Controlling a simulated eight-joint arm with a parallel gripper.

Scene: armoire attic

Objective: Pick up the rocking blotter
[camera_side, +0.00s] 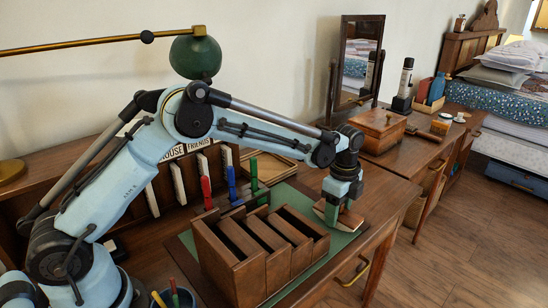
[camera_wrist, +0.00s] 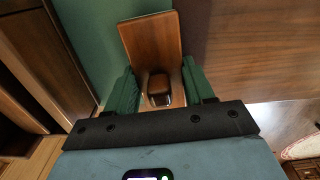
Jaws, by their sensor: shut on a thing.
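The rocking blotter (camera_side: 349,219) is a small wooden piece with a flat brown top and a dark knob. In the side view it is below my gripper (camera_side: 340,201), near the right end of the green desk mat, partly covered by the fingers. The wrist view shows the blotter's wooden top (camera_wrist: 150,38) and its knob between the two green fingers of my gripper (camera_wrist: 161,88). The fingers are shut on the blotter. I cannot tell whether its underside touches the mat.
A wooden divided rack (camera_side: 258,262) stands left of the gripper on the green mat (camera_side: 341,241). Red, blue and green upright items (camera_side: 231,182) stand behind it. A wooden box (camera_side: 378,128) and a mirror (camera_side: 357,62) are farther back. The desk's front edge is close on the right.

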